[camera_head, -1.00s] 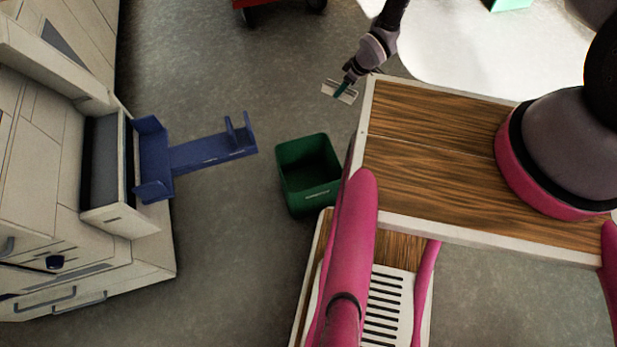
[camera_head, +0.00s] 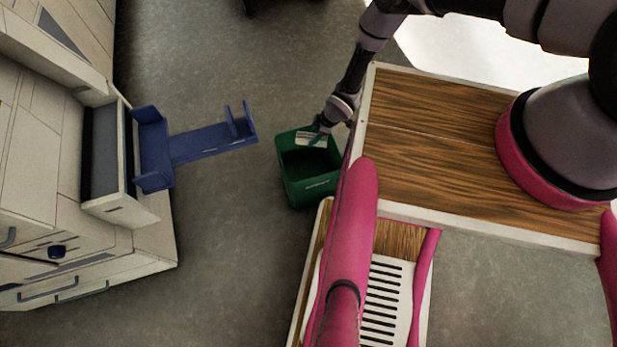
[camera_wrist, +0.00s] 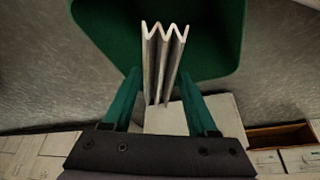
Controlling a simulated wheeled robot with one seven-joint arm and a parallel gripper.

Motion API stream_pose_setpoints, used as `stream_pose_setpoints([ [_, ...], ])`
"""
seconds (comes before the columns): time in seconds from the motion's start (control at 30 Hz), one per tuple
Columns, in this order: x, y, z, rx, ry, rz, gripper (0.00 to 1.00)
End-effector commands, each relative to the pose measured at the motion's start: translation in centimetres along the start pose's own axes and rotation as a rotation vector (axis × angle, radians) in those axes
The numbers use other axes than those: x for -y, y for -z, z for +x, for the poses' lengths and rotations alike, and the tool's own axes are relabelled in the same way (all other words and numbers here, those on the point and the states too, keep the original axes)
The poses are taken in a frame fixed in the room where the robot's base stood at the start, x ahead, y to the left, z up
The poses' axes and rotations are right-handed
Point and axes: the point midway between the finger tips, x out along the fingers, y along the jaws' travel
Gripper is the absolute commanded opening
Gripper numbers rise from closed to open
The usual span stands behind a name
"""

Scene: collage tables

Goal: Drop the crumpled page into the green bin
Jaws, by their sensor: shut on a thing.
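The crumpled page (camera_wrist: 163,58) is a pale, zigzag-folded sheet held between the green fingers of my gripper (camera_wrist: 163,100) in the wrist view. In the head view my gripper (camera_head: 318,130) is at the upper rim of the green bin (camera_head: 312,187), with the page (camera_head: 311,139) over the bin's opening. The bin stands on the floor, and its dark inside is partly covered by the page and gripper. In the wrist view the green bin (camera_wrist: 215,25) lies beyond the page. I cannot tell the page's exact height over the rim.
A wood-topped table (camera_head: 430,150) with a white edge stands just right of the bin. A blue bracket-like tray (camera_head: 205,146) sticks out from an open drawer (camera_head: 105,160) of the pale cabinet at left.

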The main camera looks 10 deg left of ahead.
Motion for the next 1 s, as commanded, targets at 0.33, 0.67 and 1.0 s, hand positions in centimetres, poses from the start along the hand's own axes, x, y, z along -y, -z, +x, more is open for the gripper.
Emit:
stream_pose_setpoints([
  [0.33, 0.0, -0.7, 1.5, 0.0, -0.001, 0.002, 0.0],
  [0.67, -0.1, -0.7, 1.5, 0.0, -0.001, 0.002, 0.93],
  [1.0, -0.1, -0.6, 1.0, 0.0, -0.002, 0.0, 0.93],
])
